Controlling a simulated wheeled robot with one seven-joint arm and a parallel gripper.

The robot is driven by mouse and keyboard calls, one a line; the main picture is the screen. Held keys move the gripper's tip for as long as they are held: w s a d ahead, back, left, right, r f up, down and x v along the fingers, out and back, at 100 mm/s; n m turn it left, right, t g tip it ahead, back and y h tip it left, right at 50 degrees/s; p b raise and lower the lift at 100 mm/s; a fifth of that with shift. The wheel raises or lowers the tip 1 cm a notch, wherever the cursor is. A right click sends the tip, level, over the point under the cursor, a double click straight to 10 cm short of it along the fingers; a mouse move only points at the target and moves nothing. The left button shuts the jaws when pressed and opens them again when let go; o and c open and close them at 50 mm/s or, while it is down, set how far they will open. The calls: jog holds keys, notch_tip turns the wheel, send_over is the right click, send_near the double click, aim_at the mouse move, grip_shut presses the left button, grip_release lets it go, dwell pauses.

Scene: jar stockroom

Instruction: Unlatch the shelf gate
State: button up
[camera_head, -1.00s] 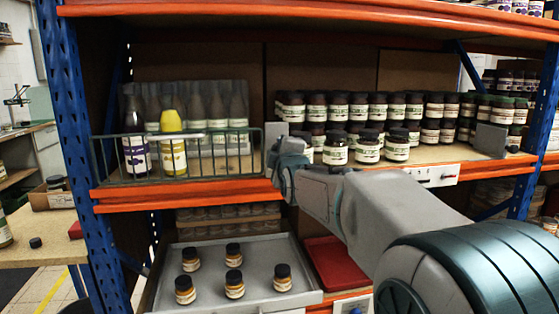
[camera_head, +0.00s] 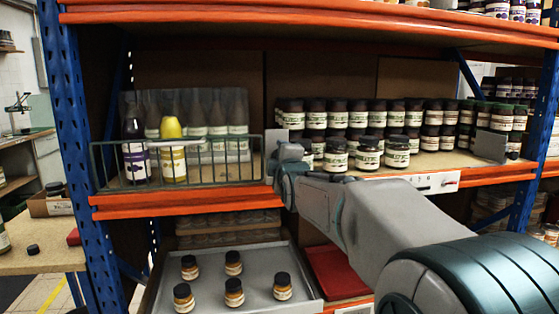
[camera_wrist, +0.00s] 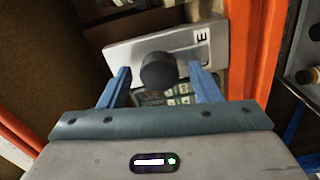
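The shelf gate (camera_head: 222,172) is a low green wire rack across the front of the left part of the middle shelf, standing upright before two bottles. A pale plate (camera_head: 271,143) stands at its right end. In the wrist view a pale plate (camera_wrist: 205,42) with a letter E and a slot carries a dark round knob (camera_wrist: 158,70). My gripper (camera_wrist: 161,76) is open, with its blue fingers on either side of the knob and gaps showing between. In the head view my gripper (camera_head: 284,150) is beside the gate's right end, its fingers mostly hidden by my wrist.
A purple-labelled bottle (camera_head: 136,155) and a yellow bottle (camera_head: 173,158) stand behind the gate. Rows of dark jars (camera_head: 365,115) fill the shelf to the right. A grey tray (camera_head: 205,268) with several small jars and a red tray (camera_head: 335,268) are below.

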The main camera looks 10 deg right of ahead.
jog(key=s, duration=1.4)
jog(key=s+f+m+g+p, duration=0.3)
jog(key=s+m+g+p, duration=0.4)
jog(key=s+p, duration=0.3)
jog(key=s+f+m+g+p, duration=0.4)
jog(key=s+m+g+p, duration=0.4)
jog(key=s+p, duration=0.3)
jog(key=shift+s+f+m, duration=0.3)
jog(key=shift+s+m, duration=0.1)
jog(key=shift+m, duration=0.3)
